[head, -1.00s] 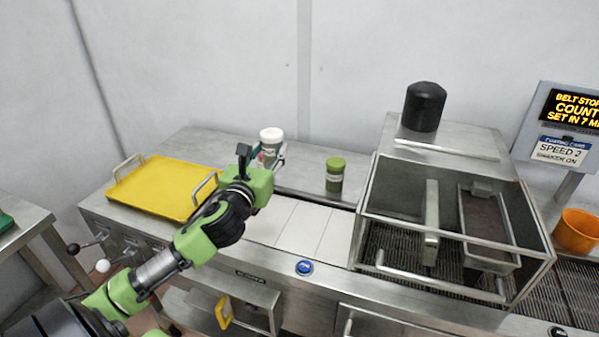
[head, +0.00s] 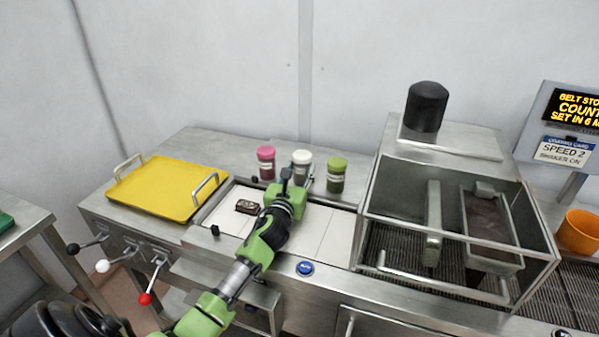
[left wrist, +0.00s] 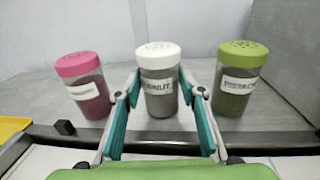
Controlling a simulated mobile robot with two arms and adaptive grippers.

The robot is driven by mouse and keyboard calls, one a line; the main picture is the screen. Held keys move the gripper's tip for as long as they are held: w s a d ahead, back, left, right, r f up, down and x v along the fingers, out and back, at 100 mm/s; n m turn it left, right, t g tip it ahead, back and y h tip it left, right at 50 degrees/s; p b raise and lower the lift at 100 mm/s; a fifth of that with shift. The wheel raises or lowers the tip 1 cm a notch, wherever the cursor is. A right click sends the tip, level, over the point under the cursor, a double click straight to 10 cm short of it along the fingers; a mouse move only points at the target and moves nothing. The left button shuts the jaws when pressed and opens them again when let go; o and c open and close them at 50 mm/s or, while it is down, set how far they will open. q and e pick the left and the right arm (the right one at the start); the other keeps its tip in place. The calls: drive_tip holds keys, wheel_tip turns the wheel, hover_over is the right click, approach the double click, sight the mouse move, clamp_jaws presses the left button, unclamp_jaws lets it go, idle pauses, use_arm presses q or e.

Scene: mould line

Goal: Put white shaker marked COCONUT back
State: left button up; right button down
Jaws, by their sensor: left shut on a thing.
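The white-capped shaker (head: 301,163) stands upright between the pink-capped shaker (head: 266,162) and the green-capped shaker (head: 337,174), on or just above the steel ledge behind the white belt. In the left wrist view the white-capped shaker (left wrist: 159,82) is in the middle. Its label is partly legible, ending in something like "NUT". My left gripper (head: 297,180) is shut on it, with a teal finger on each side of its body. The pink-capped shaker (left wrist: 84,85) is on its left and the green-capped shaker (left wrist: 238,80) on its right, both apart from it. My right gripper is not in view.
A dark chocolate piece (head: 247,207) lies on the white belt (head: 313,226). A yellow tray (head: 160,190) is at the left. The steel coating machine (head: 430,235) stands close on the right, with an orange bucket (head: 578,231) beyond. Ledge space left of the shakers is clear.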

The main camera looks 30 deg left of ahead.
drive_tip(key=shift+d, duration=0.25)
use_arm(q)
drive_tip(key=shift+f, duration=0.15)
drive_tip(key=o, duration=1.2)
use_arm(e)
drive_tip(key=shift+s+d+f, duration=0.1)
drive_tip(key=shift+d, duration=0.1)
use_arm(q)
drive_tip(key=shift+r, duration=0.2)
drive_tip(key=shift+s+f, duration=0.15)
drive_tip(key=shift+s, duration=0.2)
drive_tip(key=v, duration=1.1)
drive_tip(key=shift+s+d+b, duration=0.1)
drive_tip(key=shift+s+b, duration=0.15)
drive_tip(key=shift+b, duration=0.15)
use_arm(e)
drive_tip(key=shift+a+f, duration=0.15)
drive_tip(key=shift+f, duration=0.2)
